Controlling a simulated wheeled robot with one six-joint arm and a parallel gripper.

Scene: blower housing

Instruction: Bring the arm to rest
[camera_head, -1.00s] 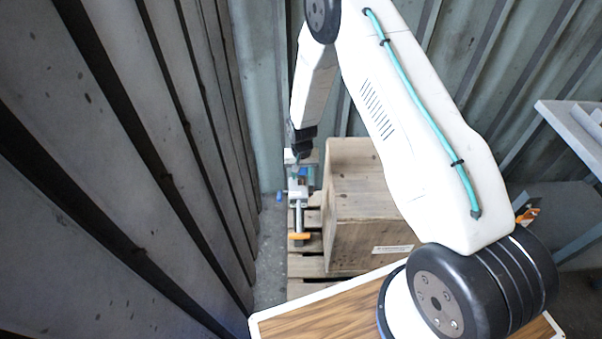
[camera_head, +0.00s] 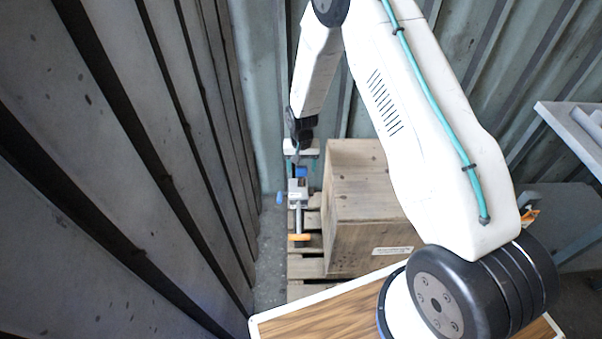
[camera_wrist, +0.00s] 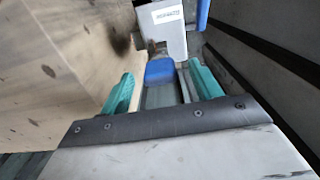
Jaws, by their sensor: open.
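My gripper (camera_head: 302,158) hangs at the end of my white arm, just behind and above a small grey fixture (camera_head: 298,190) with blue parts and an orange-ended handle (camera_head: 299,237). In the wrist view the two green fingers of my gripper (camera_wrist: 162,73) stand apart, open. A blue part (camera_wrist: 160,71) and the grey, labelled body of the fixture (camera_wrist: 165,30) show beyond and between them. I see nothing gripped. The exact distance between fingers and fixture cannot be told.
A wooden crate (camera_head: 365,200) stands close to the right of my gripper, on a pallet (camera_head: 305,268). A corrugated wall (camera_head: 120,170) runs along the left, and another (camera_head: 460,60) closes off the back. A grey table (camera_head: 575,130) is at the right.

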